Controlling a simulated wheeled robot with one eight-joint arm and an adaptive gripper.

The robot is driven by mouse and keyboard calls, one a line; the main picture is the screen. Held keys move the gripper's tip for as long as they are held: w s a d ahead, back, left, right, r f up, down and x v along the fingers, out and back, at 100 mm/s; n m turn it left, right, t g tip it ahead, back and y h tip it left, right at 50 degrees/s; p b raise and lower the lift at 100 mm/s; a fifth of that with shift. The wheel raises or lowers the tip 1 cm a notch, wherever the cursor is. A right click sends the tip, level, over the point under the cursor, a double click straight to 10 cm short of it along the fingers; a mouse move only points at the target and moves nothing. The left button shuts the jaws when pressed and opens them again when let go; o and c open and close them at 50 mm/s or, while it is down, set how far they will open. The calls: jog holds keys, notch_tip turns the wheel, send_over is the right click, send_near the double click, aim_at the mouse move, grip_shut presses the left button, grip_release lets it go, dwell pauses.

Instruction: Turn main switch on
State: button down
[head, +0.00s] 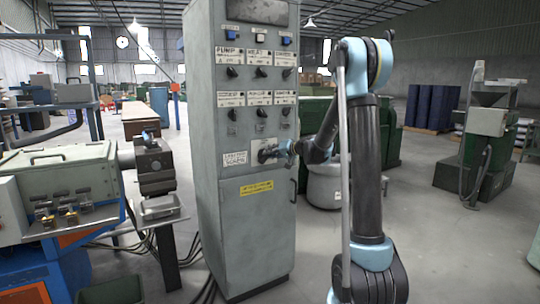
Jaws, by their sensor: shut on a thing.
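A tall grey control cabinet (221,199) stands in the middle of the head view. Its front carries rows of black rotary switches under white labels such as "PUMP" and "HEAT". My gripper (266,153) is at the cabinet front, below the lower switch row and above a yellow label (257,187). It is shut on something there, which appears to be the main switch. The gripper covers the switch, so its turned position cannot be told. My arm reaches in from the right side of the cabinet.
A blue and grey machine (60,190) with a metal head (154,165) stands close on the left. A grey drum (323,186) and green machinery are behind my arm. Cables lie at the cabinet's left foot. The floor (450,240) on the right is clear.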

jog(key=shift+w+d+f+m+y, duration=0.15)
jog(key=shift+f+m+y, duration=0.35)
jog(key=shift+m, duration=0.75)
jog(key=shift+w+d+f+m+y, duration=0.1)
jog(key=shift+d+f+m+y, duration=0.15)
jog(key=shift+m+y, duration=0.7)
jog(key=shift+w+d+f+m+y, duration=0.1)
jog(key=shift+d+f+m+y, duration=0.2)
jog(key=shift+m, duration=1.2)
jog(key=shift+a, duration=0.1)
jog(key=c, duration=1.5)
grip_release()
jog(key=shift+f, duration=0.15)
jog(key=shift+a, duration=0.1)
jog(key=v, duration=1.2)
jog(key=shift+f, duration=0.2)
